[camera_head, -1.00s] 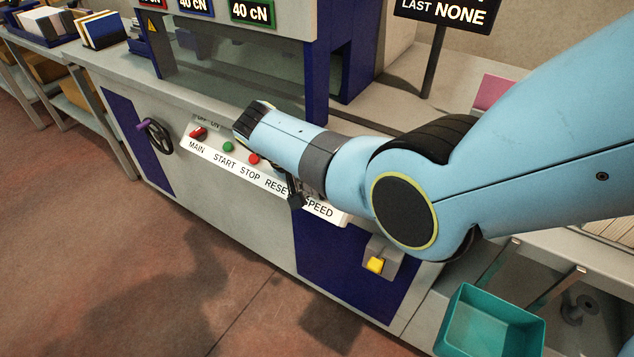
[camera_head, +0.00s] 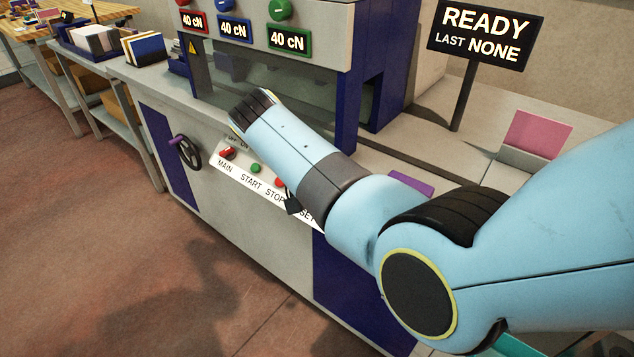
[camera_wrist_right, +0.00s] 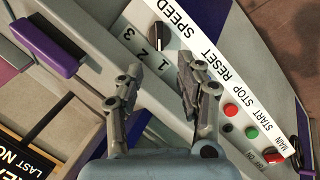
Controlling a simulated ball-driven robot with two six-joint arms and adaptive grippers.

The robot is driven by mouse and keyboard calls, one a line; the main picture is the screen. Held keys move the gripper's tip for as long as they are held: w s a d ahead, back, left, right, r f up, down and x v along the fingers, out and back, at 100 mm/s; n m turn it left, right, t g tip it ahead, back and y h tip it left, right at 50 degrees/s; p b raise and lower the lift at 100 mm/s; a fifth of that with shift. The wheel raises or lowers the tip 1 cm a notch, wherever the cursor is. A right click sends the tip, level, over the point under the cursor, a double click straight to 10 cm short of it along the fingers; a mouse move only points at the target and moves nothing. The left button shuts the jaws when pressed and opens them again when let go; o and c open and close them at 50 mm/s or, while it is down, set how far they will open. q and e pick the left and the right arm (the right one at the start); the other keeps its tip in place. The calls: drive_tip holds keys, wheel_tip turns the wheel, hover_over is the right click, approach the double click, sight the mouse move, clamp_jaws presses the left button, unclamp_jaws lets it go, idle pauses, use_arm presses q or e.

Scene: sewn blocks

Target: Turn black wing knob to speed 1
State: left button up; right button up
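The black wing knob (camera_wrist_right: 157,32) shows at the top of the right wrist view, between the SPEED label (camera_wrist_right: 173,18) and the printed digits 1, 2 and 3 (camera_wrist_right: 145,50). Which digit it points at is hard to tell. My right gripper (camera_wrist_right: 160,82) is open and empty, its two fingers apart over the panel near the digit 1, with the knob beyond the fingertips. In the head view my right arm hides the knob and the SPEED label; a dark fingertip (camera_head: 292,205) shows by the label strip. My left gripper is not in view.
The red MAIN switch (camera_head: 227,152), green START button (camera_head: 255,168) and red STOP button (camera_head: 280,182) sit along the same panel. A black handwheel (camera_head: 187,153) is at the left. A sign (camera_head: 484,35) reads READY, LAST NONE. A purple block (camera_wrist_right: 46,48) is beside the panel.

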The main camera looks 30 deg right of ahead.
drive_tip(key=shift+v, duration=1.8)
drive_tip(key=s+f+n+y+b, duration=0.1)
drive_tip(key=s+f+n, duration=0.1)
drive_tip(key=s+f, duration=0.7)
drive_tip(key=s+d+f+n+y+b, duration=0.15)
drive_tip(key=s+f, duration=0.35)
drive_tip(key=f, duration=0.8)
drive_tip(key=s+f+n+y+b, duration=0.1)
drive_tip(key=s+f+n+b, duration=0.1)
drive_tip(key=s+f, duration=0.65)
drive_tip(key=s+d+f+b, duration=0.1)
drive_tip(key=s+f, duration=0.4)
drive_tip(key=s, duration=0.3)
drive_tip(key=s+d+f+y+b, duration=0.1)
drive_tip(key=s+d+f, duration=0.1)
drive_tip(key=s+f, duration=0.3)
drive_tip(key=s+d+f+t+b, duration=0.1)
drive_tip(key=s+f, duration=0.4)
drive_tip(key=s, duration=0.7)
drive_tip(key=shift+s+d+y, duration=0.3)
drive_tip(key=shift+d+y, duration=0.05)
drive_tip(key=shift+d, duration=0.1)
drive_tip(key=shift+c, duration=0.3)
